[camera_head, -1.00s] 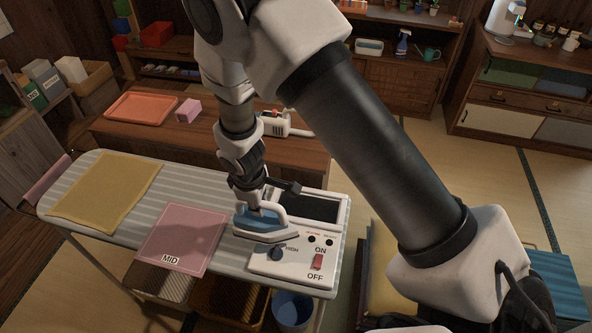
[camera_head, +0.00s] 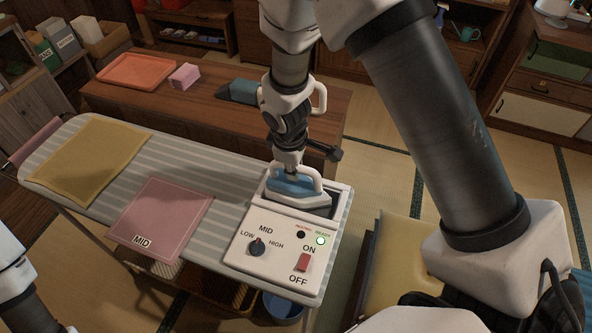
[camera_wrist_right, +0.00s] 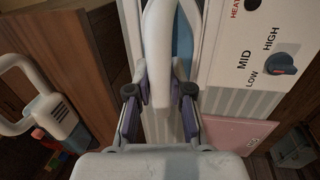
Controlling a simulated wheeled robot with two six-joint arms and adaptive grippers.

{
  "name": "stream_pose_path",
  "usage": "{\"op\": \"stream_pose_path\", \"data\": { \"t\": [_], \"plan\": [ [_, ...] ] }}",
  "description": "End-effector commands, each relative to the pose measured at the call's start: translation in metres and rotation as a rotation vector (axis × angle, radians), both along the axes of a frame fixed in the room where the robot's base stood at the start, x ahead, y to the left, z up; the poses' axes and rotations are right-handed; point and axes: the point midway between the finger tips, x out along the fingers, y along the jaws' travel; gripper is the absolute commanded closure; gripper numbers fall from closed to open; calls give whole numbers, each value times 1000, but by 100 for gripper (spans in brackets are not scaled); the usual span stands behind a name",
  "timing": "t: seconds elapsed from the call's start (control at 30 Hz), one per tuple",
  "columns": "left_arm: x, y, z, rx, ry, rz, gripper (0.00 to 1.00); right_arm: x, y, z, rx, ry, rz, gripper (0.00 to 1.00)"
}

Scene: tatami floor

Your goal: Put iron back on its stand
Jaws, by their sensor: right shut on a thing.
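The iron (camera_head: 290,186), white with a blue body, is upright over the dark rest plate of its white stand (camera_head: 265,282), at the back of the stand's panel. I cannot tell whether its sole touches the plate. My right gripper (camera_head: 288,168) is shut on the iron's white handle from above. In the right wrist view, the fingers (camera_wrist_right: 160,92) are on either side of the handle (camera_wrist_right: 153,45). The green READY light on the stand is lit. My left gripper is out of view; only part of my left arm shows at the lower left.
The stand sits at the right end of the striped ironing board (camera_head: 187,167). A pink cloth (camera_head: 162,210) and a yellow cloth (camera_head: 92,160) lie to its left. Behind are a wooden table (camera_head: 185,112) with an orange tray (camera_head: 135,70) and a white-handled appliance (camera_head: 240,92).

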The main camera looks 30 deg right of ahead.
Motion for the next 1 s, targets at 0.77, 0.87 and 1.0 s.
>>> {"op": "stream_pose_path", "data": {
  "t": [0.77,0.87,1.0],
  "plan": [
    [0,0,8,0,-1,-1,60,0,1,17,0,-4,0,55],
    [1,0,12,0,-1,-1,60,-2,4,37,-1,-6,0,55],
    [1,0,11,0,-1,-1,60,-6,10,73,-1,-8,-2,55]
  ]
}}
